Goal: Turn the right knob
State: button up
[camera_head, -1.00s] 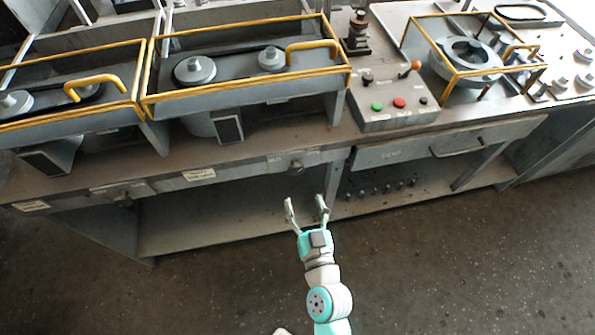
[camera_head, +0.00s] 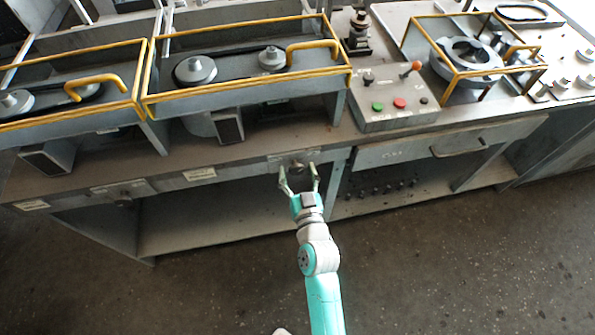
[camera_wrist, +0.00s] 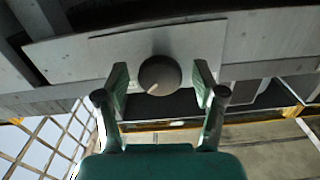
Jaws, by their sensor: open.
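The right knob (camera_head: 297,166) is a small round knob on the front panel under the bench edge. In the wrist view the knob (camera_wrist: 160,75) is dark and round with a pale pointer line toward its lower left. My gripper (camera_head: 298,172) is at the panel with its fingers pointing at it. In the wrist view my gripper (camera_wrist: 164,88) is open, with one finger on each side of the knob and a visible gap on both sides. Another knob (camera_head: 123,196) is on the panel farther left.
A drawer with a handle (camera_head: 460,148) is to the right. A control box (camera_head: 390,108) with green and red buttons and yellow-framed machines (camera_head: 250,68) stand on the bench top. The shelf below (camera_head: 220,218) looks mostly empty. The floor (camera_head: 430,270) in front is clear.

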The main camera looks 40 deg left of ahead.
jog(key=c, duration=1.1)
jog(key=shift+c, duration=0.2)
jog(key=shift+n, duration=0.4)
jog(key=n, duration=0.3)
jog(key=shift+n, duration=0.3)
jog(key=n, duration=0.4)
jog(key=shift+n, duration=0.7)
jog(key=o, duration=1.1)
jog(key=shift+o, duration=0.2)
jog(key=shift+d, duration=0.1)
